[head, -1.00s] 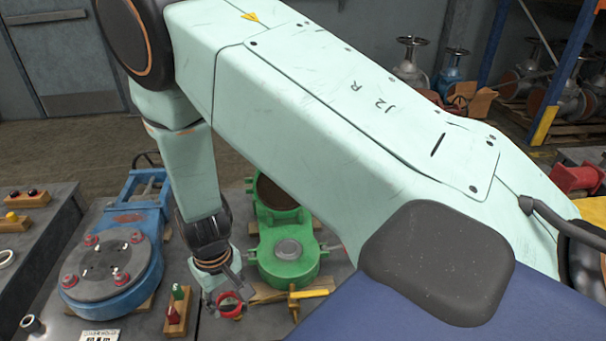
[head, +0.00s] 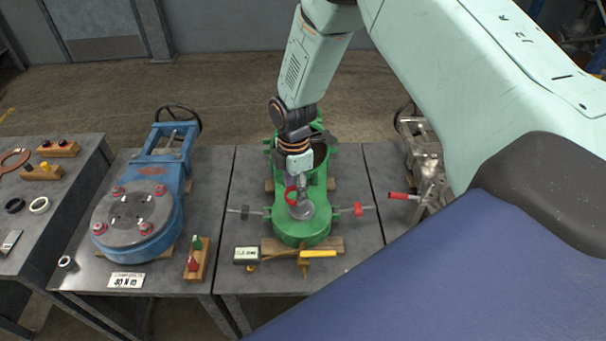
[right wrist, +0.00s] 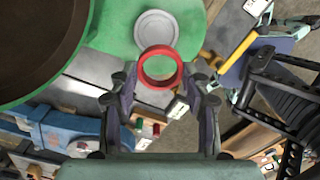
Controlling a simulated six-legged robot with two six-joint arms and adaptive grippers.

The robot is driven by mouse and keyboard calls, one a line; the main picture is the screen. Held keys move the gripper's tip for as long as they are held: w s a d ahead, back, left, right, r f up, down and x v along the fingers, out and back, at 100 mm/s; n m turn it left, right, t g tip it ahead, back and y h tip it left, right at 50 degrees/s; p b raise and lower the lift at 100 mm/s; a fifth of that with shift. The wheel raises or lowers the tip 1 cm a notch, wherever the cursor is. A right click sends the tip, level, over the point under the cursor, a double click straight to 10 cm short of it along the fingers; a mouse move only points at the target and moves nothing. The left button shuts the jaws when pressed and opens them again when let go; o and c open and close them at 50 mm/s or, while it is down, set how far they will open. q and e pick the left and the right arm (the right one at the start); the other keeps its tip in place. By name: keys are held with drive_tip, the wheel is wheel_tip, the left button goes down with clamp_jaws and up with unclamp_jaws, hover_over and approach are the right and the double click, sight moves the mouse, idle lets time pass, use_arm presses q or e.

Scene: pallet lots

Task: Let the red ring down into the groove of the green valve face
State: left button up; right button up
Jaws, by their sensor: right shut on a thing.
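The green valve (head: 303,232) lies on the middle table, with a round grey disc (head: 302,210) in its near face. The disc also shows near the top of the right wrist view (right wrist: 155,29). My right gripper (head: 298,186) points down over this face, shut on the red ring (head: 290,196). In the right wrist view the ring (right wrist: 160,84) sits between the fingertips, just below the disc in the picture. The ring looks held above the face; the exact gap cannot be told. The groove is not clearly visible. My left gripper is not in view.
A blue valve (head: 145,240) stands on the left table, beside a wooden block with a green and a red piece (head: 197,258). A metal valve (head: 425,160) stands at right.

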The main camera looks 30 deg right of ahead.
sight(302, 208)
drive_tip(key=shift+w+d+r+n, duration=0.1)
drive_tip(key=shift+d+r+n, duration=0.05)
drive_tip(key=shift+d+n, duration=0.35)
drive_tip(key=shift+w+d+r+n, duration=0.1)
drive_tip(key=shift+d+r+n, duration=0.05)
drive_tip(key=shift+d+n, duration=0.35)
drive_tip(key=shift+f+b, duration=2.1)
drive_tip(key=shift+f, duration=0.95)
drive_tip(key=shift+f+b, duration=0.55)
drive_tip(key=shift+f, duration=0.15)
drive_tip(key=o, duration=1.2)
